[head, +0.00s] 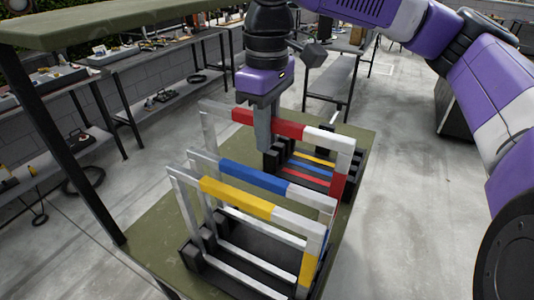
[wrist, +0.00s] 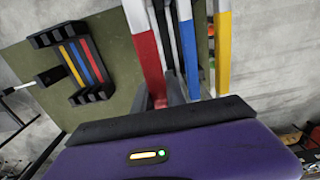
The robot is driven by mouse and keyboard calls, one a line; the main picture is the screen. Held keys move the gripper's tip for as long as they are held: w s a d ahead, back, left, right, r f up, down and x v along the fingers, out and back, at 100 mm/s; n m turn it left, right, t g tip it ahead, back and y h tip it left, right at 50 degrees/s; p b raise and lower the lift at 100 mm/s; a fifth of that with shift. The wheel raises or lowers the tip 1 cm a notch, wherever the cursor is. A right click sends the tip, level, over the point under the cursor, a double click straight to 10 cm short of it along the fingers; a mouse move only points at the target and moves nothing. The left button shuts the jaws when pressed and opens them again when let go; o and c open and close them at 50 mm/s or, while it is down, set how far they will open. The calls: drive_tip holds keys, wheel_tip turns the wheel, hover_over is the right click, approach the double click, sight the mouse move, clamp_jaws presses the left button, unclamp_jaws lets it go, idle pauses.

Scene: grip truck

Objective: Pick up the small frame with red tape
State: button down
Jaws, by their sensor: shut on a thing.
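A white frame with red tape (head: 282,124) stands upright, farthest back of three similar frames in the head view. In the wrist view its red-and-white bar (wrist: 149,62) runs up from my gripper. A finger covers part of the bar. The frame's lower part is partly hidden behind the other frames, so I cannot tell whether it still rests in the rack.
A blue-taped frame (head: 254,176) and a yellow-taped frame (head: 237,197) stand close in front, in a black rack (head: 262,268). A smaller dark rack with yellow, blue and red bars (wrist: 80,62) lies behind on the green table (head: 150,235). Shelves line the left.

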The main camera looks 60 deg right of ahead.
wheel_tip(320, 180, up, 12)
drive_tip(key=shift+f, duration=0.2)
wheel_tip(320, 180, up, 11)
drive_tip(key=p, duration=0.7)
drive_tip(key=shift+r, duration=0.2)
idle(1.0)
idle(1.0)
